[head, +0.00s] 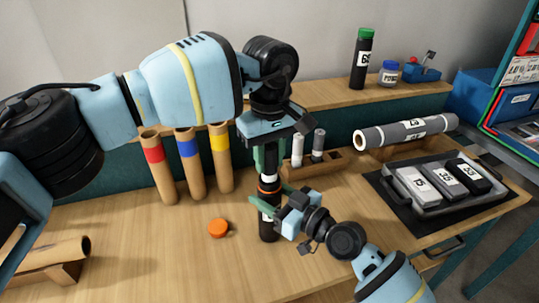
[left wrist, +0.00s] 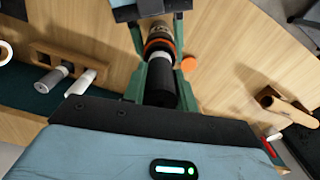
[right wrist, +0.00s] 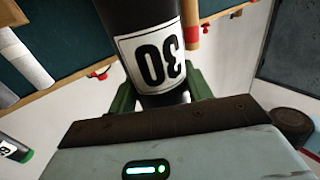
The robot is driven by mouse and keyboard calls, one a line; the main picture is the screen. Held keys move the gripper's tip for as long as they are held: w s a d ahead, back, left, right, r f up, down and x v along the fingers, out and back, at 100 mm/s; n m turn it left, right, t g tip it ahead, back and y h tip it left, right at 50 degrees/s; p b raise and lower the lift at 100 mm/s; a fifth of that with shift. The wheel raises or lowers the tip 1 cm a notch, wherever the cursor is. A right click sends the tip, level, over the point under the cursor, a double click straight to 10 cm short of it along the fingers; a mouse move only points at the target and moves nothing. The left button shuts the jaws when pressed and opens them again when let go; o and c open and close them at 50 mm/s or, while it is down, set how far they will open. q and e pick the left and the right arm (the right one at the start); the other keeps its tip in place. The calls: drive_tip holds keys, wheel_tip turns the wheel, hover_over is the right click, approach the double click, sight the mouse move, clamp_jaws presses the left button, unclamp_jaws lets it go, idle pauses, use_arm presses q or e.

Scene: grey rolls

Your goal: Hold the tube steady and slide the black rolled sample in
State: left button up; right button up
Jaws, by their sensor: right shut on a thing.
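A black tube (head: 267,228) with a white label and an orange ring at its upper end stands upright. My right gripper (head: 270,207) is shut on it from the side. The label reads 30 on the tube in the right wrist view (right wrist: 152,60). The black rolled sample (head: 269,162) is upright directly above the tube's mouth, in line with it. A pale band shows near its lower end. How deep it sits in the tube is hidden. My left gripper (head: 268,165) points down with its green fingers on both sides of the sample (left wrist: 162,88); whether they press on it is unclear.
An orange cap (head: 218,228) lies on the bench left of the tube. Brown tubes with coloured bands (head: 187,165) stand behind. A wooden holder (head: 325,168) with small rolls, a grey roll (head: 408,131) and a tray (head: 412,203) are right.

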use_arm(q)
drive_tip(key=o, duration=0.5)
drive_tip(key=shift+r, duration=0.15)
wheel_tip(320, 180, up, 12)
drive_tip(key=shift+f, duration=0.1)
idle(1.1)
use_arm(e)
drive_tip(key=o, duration=1.1)
drive_tip(key=shift+s+d, duration=0.1)
drive_tip(key=v, duration=1.1)
drive_tip(key=shift+s+d, duration=0.25)
drive_tip(key=shift+d, duration=0.1)
